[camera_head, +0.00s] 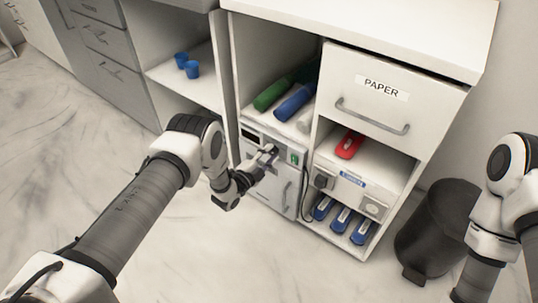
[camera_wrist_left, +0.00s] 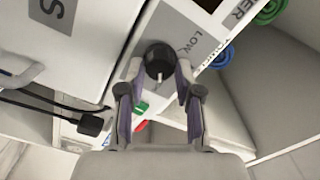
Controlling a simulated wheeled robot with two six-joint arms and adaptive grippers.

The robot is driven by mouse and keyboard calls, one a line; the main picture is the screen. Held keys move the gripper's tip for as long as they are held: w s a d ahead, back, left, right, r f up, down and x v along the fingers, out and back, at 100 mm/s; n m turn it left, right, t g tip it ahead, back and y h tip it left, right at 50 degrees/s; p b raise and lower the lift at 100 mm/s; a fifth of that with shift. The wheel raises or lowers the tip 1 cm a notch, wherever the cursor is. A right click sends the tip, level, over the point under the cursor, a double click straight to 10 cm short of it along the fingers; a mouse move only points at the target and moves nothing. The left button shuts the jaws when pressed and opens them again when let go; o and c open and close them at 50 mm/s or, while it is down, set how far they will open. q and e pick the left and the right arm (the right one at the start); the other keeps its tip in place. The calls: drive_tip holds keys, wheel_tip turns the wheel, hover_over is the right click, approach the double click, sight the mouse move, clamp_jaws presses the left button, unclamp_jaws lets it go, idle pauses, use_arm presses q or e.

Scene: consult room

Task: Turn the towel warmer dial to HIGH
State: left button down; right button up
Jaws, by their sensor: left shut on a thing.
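The towel warmer (camera_head: 254,178) is a pale unit in the lower bay of the white cabinet, with a control panel and a handled door. Its black dial (camera_wrist_left: 159,58) sits between the fingers of my left gripper (camera_wrist_left: 160,82), which is shut on it. The dial has a white mark. The word LOW (camera_wrist_left: 186,47) is readable on the grey panel beside it; I cannot see a HIGH label. In the head view my left gripper (camera_head: 265,160) reaches the panel and hides the dial. A green switch (camera_head: 294,157) is right of it. My right arm shows, but its gripper does not.
Rolled green (camera_head: 273,93) and blue (camera_head: 296,101) towels lie above the warmer. A red item (camera_head: 349,145) and blue-and-white items (camera_head: 342,219) sit on the right shelves. A PAPER drawer (camera_head: 390,95) is above. A dark bin (camera_head: 432,232) stands right. The floor in front is clear.

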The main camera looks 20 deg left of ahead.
use_arm(q)
drive_tip(key=shift+r, duration=0.1)
drive_tip(key=c, duration=0.8)
unclamp_jaws()
drive_tip(key=v, duration=1.2)
